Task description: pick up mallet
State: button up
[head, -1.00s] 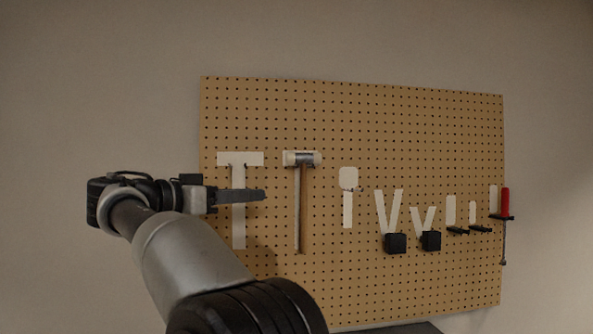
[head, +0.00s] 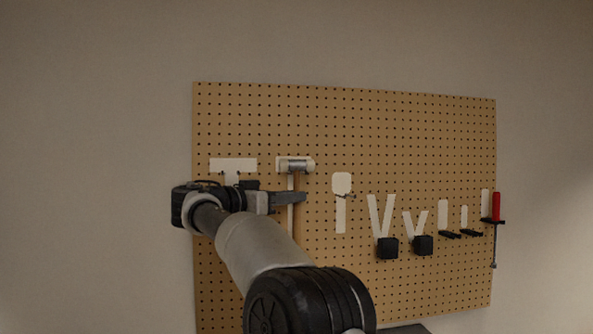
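The mallet (head: 297,165) is upright on the pegboard, with a metal head with pale ends and a thin brown handle. A white mallet-shaped outline shows behind it, with a pale strip just left of the handle. My gripper (head: 290,198) points right, and its dark fingers cross the handle just below the head. The fingers overlap from this side, so their gap and any grip on the handle cannot be told. My wrist and forearm cover part of the outline to the left.
The pegboard (head: 420,130) hangs on a plain wall. A white T outline (head: 233,165) is left of the mallet. Further right are more white outlines, black holders (head: 388,248) and a red-handled tool (head: 496,207). A dark surface edge (head: 405,329) shows at the bottom.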

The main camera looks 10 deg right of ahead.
jog(key=x, duration=0.2)
jog(key=shift+w+d, duration=0.2)
grip_shut()
jog(key=shift+r, duration=0.1)
jog(key=shift+r, duration=0.1)
